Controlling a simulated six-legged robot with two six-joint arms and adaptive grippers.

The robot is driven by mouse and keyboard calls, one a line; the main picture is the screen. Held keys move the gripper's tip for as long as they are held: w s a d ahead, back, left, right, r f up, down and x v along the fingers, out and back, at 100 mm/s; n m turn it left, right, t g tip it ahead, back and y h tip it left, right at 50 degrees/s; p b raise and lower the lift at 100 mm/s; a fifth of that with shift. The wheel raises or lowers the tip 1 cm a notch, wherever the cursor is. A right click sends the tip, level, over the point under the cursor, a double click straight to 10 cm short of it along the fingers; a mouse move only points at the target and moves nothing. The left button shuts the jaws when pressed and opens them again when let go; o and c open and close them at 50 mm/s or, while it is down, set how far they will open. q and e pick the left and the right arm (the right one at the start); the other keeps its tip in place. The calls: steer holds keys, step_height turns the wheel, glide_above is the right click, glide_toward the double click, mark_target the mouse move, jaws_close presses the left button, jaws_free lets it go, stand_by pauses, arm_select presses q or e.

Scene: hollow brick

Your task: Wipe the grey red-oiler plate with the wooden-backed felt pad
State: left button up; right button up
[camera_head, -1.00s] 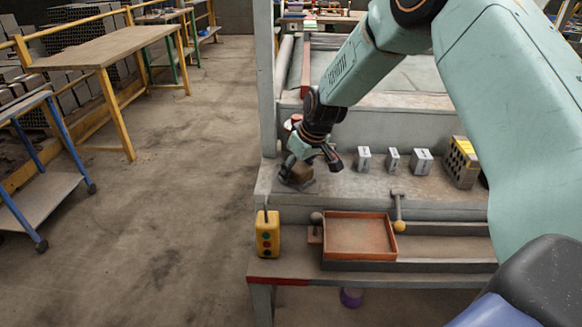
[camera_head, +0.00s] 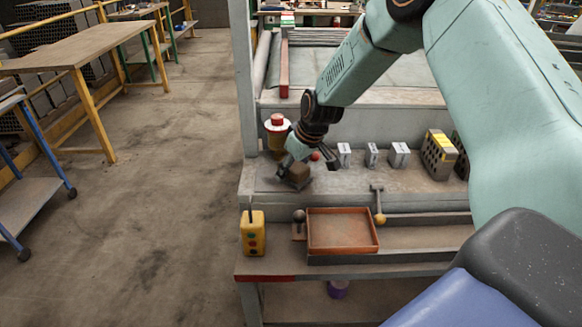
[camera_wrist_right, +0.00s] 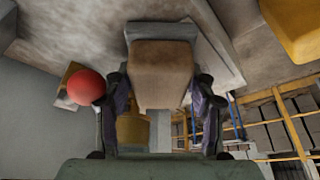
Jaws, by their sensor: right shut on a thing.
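My right gripper (camera_head: 308,160) is shut on the wooden-backed felt pad (camera_head: 297,174) over the left end of the grey bench top. In the right wrist view the pad's brown wooden block (camera_wrist_right: 160,68) sits between the two fingers, with its grey felt (camera_wrist_right: 160,32) on the far side. I cannot tell whether the felt touches the surface below. A red-capped oiler (camera_head: 277,130) stands behind the gripper, partly hidden by it. I cannot make out the edges of the grey plate apart from the bench top. My left gripper is not in view.
A red ball (camera_head: 315,155) shows right behind the gripper. Several grey blocks (camera_head: 372,155) and a hollow brick (camera_head: 438,155) stand to the right. In front are a yellow button box (camera_head: 253,234), an orange tray (camera_head: 342,232) and a ball-ended lever (camera_head: 379,205).

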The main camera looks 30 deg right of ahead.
steer(key=shift+d+r+p, duration=0.1)
steer(key=shift+r+p, duration=0.6)
steer(key=shift+r, duration=0.2)
step_height(320, 180, up, 3)
steer(key=p, duration=0.2)
steer(key=shift+s+r+p, duration=0.15)
steer(key=shift+p, duration=0.15)
steer(key=shift+r+p, duration=0.3)
steer(key=shift+w+r, duration=0.1)
steer(key=shift+w, duration=0.1)
